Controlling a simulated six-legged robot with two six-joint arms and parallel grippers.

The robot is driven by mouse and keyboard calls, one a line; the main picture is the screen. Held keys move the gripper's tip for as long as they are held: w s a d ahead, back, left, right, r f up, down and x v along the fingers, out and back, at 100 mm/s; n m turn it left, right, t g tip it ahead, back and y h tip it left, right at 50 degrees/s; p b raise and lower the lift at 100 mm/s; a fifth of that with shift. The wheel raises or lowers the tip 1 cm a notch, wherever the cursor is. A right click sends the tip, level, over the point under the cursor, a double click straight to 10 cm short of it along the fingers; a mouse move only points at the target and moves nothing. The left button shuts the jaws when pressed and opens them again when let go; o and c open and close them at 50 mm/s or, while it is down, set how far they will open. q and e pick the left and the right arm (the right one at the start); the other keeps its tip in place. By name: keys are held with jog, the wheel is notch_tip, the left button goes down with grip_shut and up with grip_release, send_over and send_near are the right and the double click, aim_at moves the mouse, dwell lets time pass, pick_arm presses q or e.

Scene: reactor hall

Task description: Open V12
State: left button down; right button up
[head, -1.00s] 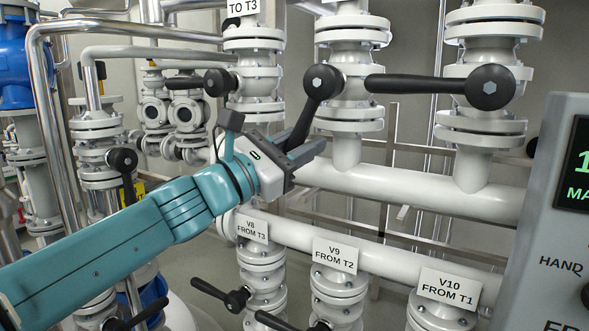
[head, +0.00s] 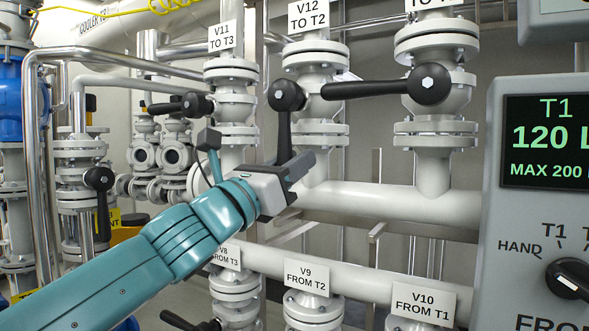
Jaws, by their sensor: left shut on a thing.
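The V12 valve (head: 329,102) is a white flanged valve on a vertical pipe under the sign V12 TO T2 (head: 309,15). Its black lever (head: 284,132) hangs almost straight down from the round hub, along the pipe. My left gripper (head: 291,168) is shut on the lower end of this lever and hides its tip. My right gripper is not in view.
The V11 lever (head: 180,107) to the left and the lever (head: 375,88) of the valve to the right lie roughly level. A control panel (head: 497,215) reading T1 stands at the right. V8, V9 and V10 signs (head: 308,275) are below.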

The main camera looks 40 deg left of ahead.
pick_arm(q)
jog(key=shift+d, duration=0.1)
jog(key=c, duration=0.9)
grip_release()
jog(key=shift+c, duration=0.2)
jog(key=shift+s, duration=0.1)
jog(key=shift+s+f, duration=0.2)
jog(key=shift+s, duration=0.1)
jog(key=b+v, duration=0.1)
jog(key=v, duration=1.4)
jog(key=shift+s, duration=0.25)
jog(key=shift+a, duration=0.2)
